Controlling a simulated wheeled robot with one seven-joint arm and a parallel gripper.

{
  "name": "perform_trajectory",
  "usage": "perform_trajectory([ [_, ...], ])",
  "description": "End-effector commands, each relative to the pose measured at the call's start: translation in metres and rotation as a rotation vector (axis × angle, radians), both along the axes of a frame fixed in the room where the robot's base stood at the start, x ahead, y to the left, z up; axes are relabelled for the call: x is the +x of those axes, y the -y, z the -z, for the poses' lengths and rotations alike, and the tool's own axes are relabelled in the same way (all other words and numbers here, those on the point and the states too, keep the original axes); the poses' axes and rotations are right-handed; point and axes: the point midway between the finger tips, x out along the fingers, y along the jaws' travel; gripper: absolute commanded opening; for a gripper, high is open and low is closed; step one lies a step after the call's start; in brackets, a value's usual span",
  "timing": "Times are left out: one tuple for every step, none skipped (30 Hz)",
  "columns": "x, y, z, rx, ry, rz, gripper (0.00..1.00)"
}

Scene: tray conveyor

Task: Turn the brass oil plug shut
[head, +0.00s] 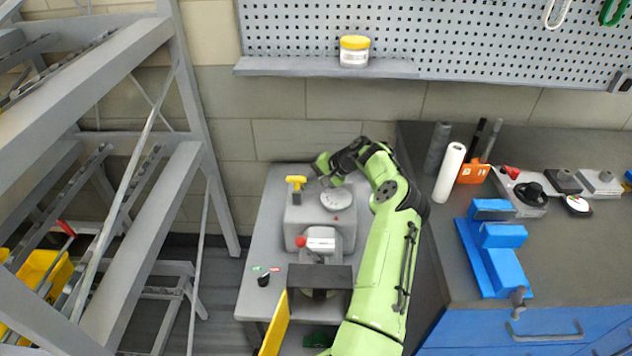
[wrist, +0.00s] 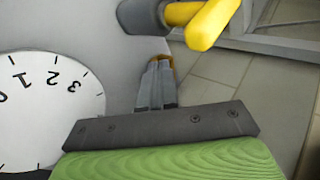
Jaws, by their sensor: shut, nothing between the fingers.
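My gripper (head: 322,182) is over the top of the grey machine (head: 318,225), between a yellow-handled valve (head: 296,182) and a white dial (head: 336,199). In the wrist view my gripper (wrist: 158,66) has its two fingers together, with nothing held between them. A thin brass-coloured edge (wrist: 173,65) shows right at the fingertips, on their right and far side. It looks like the oil plug, mostly hidden behind the fingers; I cannot tell whether they touch it or how far it is turned. The plug cannot be made out in the head view.
In the wrist view the yellow handle (wrist: 212,27) stands close beyond the fingertips and the numbered dial (wrist: 48,108) lies to the left. A red knob (head: 301,241) is on the machine's front. A grey rack (head: 150,200) stands left; a workbench (head: 470,230) with blue vise is right.

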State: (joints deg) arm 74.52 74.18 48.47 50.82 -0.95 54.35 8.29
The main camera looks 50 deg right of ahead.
Motion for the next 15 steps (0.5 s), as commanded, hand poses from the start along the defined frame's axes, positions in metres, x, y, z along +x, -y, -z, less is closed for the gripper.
perform_trajectory([
  [-0.0001,0.0001,-0.0001,0.000,0.000,0.000,0.00],
  [-0.0001,0.0000,-0.0002,0.000,0.000,0.000,0.00],
  [-0.0002,0.0000,-0.0002,0.000,0.000,0.000,0.00],
  [-0.0002,0.0000,-0.0002,0.000,0.000,0.000,0.00],
  [-0.0003,-0.0001,-0.0002,0.001,0.000,0.001,0.00],
  [-0.0003,-0.0002,-0.0002,0.001,0.000,0.002,0.00],
  [-0.0003,-0.0004,-0.0001,0.001,0.000,0.005,0.00],
  [-0.0004,-0.0007,-0.0001,0.000,0.000,0.008,0.00],
  [-0.0006,-0.0010,-0.0002,0.001,0.000,0.016,0.00],
  [-0.0008,-0.0013,-0.0003,0.001,0.000,0.024,0.00],
  [-0.0010,-0.0015,-0.0005,0.000,-0.001,0.032,0.00],
  [-0.0011,-0.0018,-0.0006,0.000,-0.001,0.042,0.00],
  [-0.0011,-0.0019,-0.0004,0.000,-0.001,0.048,0.00],
  [-0.0010,-0.0021,-0.0003,0.001,0.000,0.052,0.00],
  [-0.0008,-0.0024,-0.0001,0.001,0.000,0.058,0.00],
])
